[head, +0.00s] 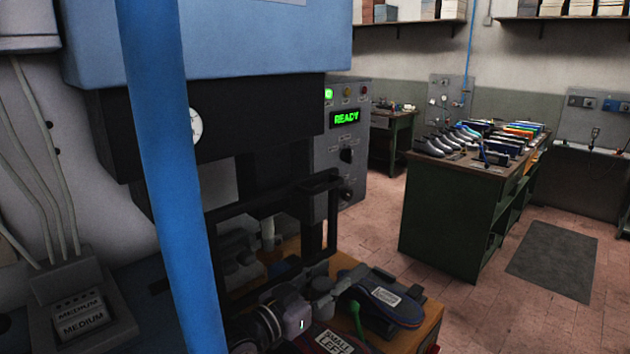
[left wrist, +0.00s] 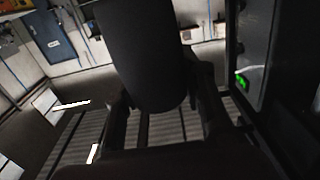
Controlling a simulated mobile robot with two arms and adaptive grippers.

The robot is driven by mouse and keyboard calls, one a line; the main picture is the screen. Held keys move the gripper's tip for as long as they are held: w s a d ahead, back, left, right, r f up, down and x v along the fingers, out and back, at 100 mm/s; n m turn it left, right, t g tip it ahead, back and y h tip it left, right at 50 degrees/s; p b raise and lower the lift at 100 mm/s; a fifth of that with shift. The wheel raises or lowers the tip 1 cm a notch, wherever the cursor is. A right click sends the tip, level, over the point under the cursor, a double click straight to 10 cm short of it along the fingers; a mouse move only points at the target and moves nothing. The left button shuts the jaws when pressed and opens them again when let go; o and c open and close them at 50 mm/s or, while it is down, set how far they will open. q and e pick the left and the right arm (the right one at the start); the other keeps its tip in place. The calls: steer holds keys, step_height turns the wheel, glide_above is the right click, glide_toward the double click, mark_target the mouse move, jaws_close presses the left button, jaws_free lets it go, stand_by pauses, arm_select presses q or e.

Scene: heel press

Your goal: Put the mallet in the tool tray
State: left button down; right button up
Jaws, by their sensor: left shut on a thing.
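My left gripper (head: 322,286) is low in the middle of the head view, in front of the press and above the wooden-edged bench. In the left wrist view its two fingers (left wrist: 160,92) close on both sides of a thick dark cylinder, which looks like the mallet (left wrist: 142,55). The mallet cannot be told apart from the dark parts in the head view. I cannot pick out the tool tray in either view. My right gripper does not show.
The press (head: 240,110) fills the left, behind a blue post (head: 165,150). Its panel (head: 340,150) reads READY. A dark pad with a white label (head: 385,297) and a red "SMALL LEFT" item (head: 333,342) lie nearby. A green bench (head: 450,215) with shoes stands beyond open floor.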

mark_target(327, 322)
arm_select(q)
steer(key=s, duration=0.1)
steer(key=s+f, duration=0.1)
steer(key=s, duration=0.1)
steer(key=shift+s+a+n+y, duration=0.1)
steer(key=shift+n+y, duration=0.2)
steer(key=s+a+f+n+t+y+b, duration=0.1)
steer(key=s+a+f+n+t+y, duration=0.15)
steer(key=s+a+y, duration=0.35)
steer(key=s+a+f+n+t+y+b, duration=0.1)
steer(key=s+a+f+n+y, duration=0.2)
steer(key=a, duration=0.5)
steer(key=s+a+f+n+t+y+b, duration=0.25)
steer(key=s+a+f, duration=0.2)
steer(key=a, duration=0.25)
steer(key=s+f+g+p, duration=0.1)
steer(key=s+f, duration=0.1)
steer(key=s, duration=0.6)
steer(key=shift+a, duration=0.15)
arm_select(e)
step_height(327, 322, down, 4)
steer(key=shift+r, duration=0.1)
arm_select(q)
steer(key=shift+w, duration=0.15)
